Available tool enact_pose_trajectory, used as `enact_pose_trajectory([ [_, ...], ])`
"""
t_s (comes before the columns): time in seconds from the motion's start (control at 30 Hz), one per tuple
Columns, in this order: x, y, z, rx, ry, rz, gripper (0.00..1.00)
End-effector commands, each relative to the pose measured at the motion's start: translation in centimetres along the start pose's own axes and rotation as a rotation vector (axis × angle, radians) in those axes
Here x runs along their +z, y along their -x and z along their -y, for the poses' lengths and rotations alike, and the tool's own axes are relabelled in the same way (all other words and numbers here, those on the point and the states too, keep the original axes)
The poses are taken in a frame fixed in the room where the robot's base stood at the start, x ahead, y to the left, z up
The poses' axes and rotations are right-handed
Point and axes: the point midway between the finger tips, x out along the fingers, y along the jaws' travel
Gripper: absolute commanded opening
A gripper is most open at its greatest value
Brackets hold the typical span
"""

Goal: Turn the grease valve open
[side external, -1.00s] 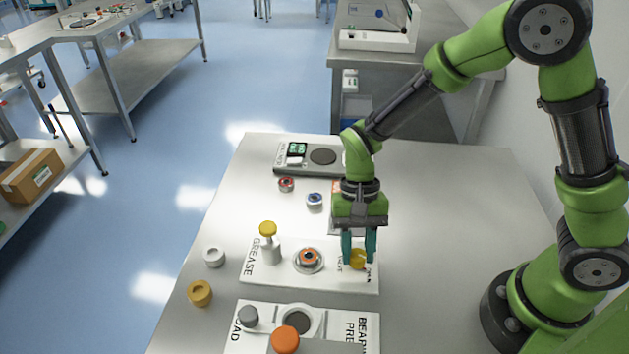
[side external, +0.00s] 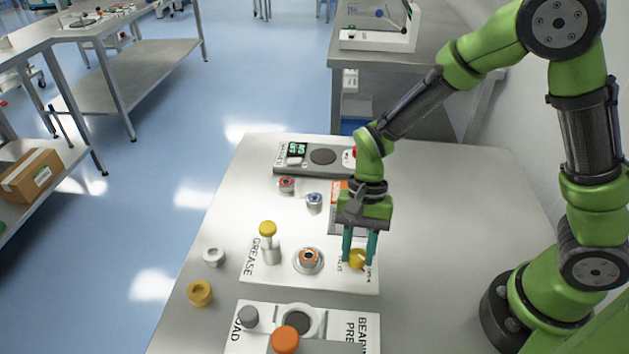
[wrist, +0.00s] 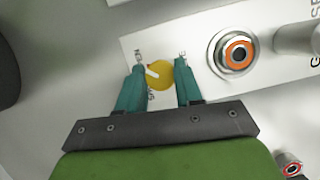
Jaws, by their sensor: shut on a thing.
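The grease valve is a round yellow knob (side external: 357,259) at the right end of the white GREASE plate (side external: 290,277). My gripper (side external: 359,262) points down over the knob, with one teal finger on each side. In the wrist view my gripper (wrist: 161,74) is shut on the knob, though the exact contact is hard to see.
A bearing with an orange ring (side external: 309,257) sits in a round seat mid-plate. A yellow-capped grey post (side external: 268,240) stands left of it. The bearing press plate (side external: 343,322) lies in front. A hotplate-like unit (side external: 322,158) stands behind. The table's right side is clear.

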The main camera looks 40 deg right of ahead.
Motion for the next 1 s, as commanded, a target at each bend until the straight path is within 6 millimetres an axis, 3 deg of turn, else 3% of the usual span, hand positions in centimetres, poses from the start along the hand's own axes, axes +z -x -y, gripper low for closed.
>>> enact_pose_trajectory([
  [0.03, 0.0, 0.1, 0.0, -0.002, -0.005, 0.001, 0.36],
  [0.2, 0.0, 0.0, 0.0, -0.001, -0.003, 0.001, 0.6],
  [0.57, 0.0, 0.6, 0.1, -0.002, 0.0, 0.0, 0.6],
  [0.77, -0.1, 4.0, 0.1, -0.007, 0.0, -0.002, 0.6],
  [1.0, -0.1, 10.0, 0.1, -0.007, -0.002, -0.003, 0.6],
])
